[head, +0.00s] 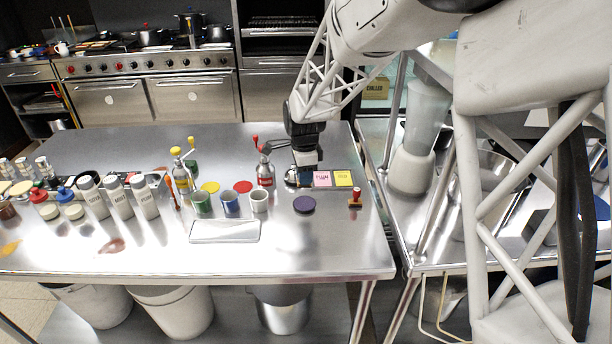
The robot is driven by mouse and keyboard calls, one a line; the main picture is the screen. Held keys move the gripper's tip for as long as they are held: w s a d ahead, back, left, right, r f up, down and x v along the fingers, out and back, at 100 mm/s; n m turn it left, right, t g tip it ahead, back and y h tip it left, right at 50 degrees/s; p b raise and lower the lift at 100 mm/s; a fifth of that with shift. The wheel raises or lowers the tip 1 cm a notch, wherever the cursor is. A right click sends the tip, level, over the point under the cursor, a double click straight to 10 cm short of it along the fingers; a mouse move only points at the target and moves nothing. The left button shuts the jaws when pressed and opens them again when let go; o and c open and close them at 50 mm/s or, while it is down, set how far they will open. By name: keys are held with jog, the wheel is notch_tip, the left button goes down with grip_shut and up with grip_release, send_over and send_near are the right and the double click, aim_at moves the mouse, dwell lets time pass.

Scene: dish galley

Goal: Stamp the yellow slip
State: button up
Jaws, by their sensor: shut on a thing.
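The yellow slip (343,177) lies flat on a dark board (334,187) on the steel table, with small dark marks on it too fine to read. A pink slip (322,179) with dark marks lies directly left of it. A stamp with a red knob and a brown base (355,198) stands upright on the table, just in front of the board's right end. My gripper (305,177) is low at the board's left end, left of both slips. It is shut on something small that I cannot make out. Its fingertips are partly hidden.
A dark purple disc (304,204) lies in front of the board. The table's front right is clear. A blender (412,165) stands on the right counter.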

jog(key=shift+f, duration=0.15)
jog(key=shift+f, duration=2.85)
jog(key=shift+f, duration=0.55)
jog(key=shift+r, duration=0.1)
jog(key=shift+r, duration=3.45)
jog(key=shift+d, duration=0.1)
jog(key=w+d, duration=1.2)
jog(key=d, duration=0.1)
jog(key=shift+w+d+f, duration=0.2)
jog(key=shift+w, duration=0.05)
